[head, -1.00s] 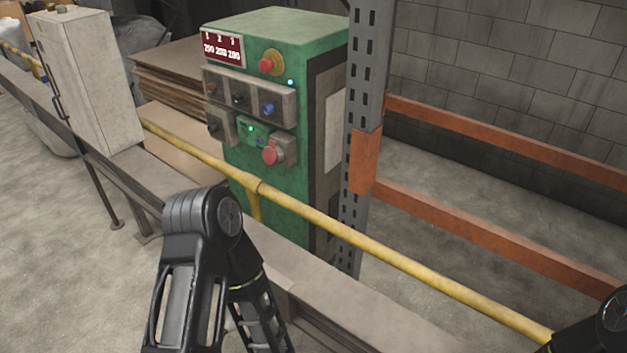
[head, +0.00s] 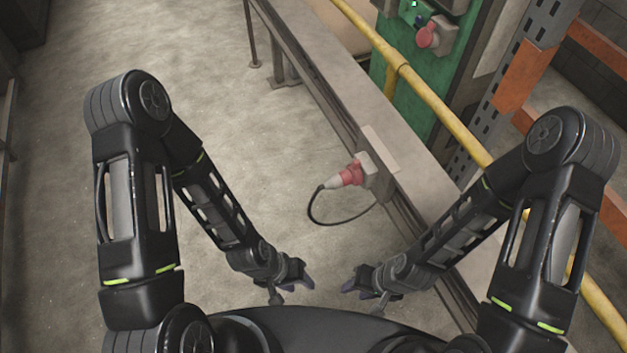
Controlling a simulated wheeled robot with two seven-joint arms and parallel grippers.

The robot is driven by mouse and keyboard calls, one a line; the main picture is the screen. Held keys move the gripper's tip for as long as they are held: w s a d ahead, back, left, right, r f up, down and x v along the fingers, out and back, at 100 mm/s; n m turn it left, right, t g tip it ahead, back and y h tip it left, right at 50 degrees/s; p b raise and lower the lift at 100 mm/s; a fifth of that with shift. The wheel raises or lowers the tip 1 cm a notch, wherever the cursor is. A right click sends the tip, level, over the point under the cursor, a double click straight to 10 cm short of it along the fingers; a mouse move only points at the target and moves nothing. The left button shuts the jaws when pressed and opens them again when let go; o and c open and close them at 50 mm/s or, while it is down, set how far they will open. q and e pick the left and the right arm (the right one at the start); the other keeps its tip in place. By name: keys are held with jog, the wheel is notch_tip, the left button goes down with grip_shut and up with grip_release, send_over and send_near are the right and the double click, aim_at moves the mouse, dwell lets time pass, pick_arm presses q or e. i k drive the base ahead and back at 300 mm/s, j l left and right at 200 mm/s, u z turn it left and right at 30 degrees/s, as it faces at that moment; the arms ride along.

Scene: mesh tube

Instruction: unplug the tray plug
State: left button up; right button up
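A red and white plug (head: 347,176) sits in a grey socket box (head: 377,172) on the side of the long grey beam, in the middle of the head view. A black cable (head: 312,212) hangs from the plug and loops below it. My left gripper (head: 301,281) is below and left of the plug, apart from it, and looks open and empty. My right gripper (head: 354,284) is below the plug, apart from it, and also looks open and empty. Both gripper tips are small in view.
The grey beam (head: 325,70) and a yellow rail (head: 420,88) run diagonally past the plug. A green cabinet (head: 397,72) with a red connector (head: 429,35) and a perforated post (head: 520,63) stand behind them. The concrete floor (head: 240,130) to the left is clear.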

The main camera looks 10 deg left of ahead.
aim_at(344, 178)
jog(key=i+j+z, duration=0.1)
jog(key=j+z, duration=0.15)
jog(key=j, duration=0.95)
jog(key=j+z, duration=0.25)
jog(key=j, duration=0.95)
jog(key=k+j+z, duration=0.1)
jog(key=j+z, duration=0.15)
jog(key=j, duration=0.95)
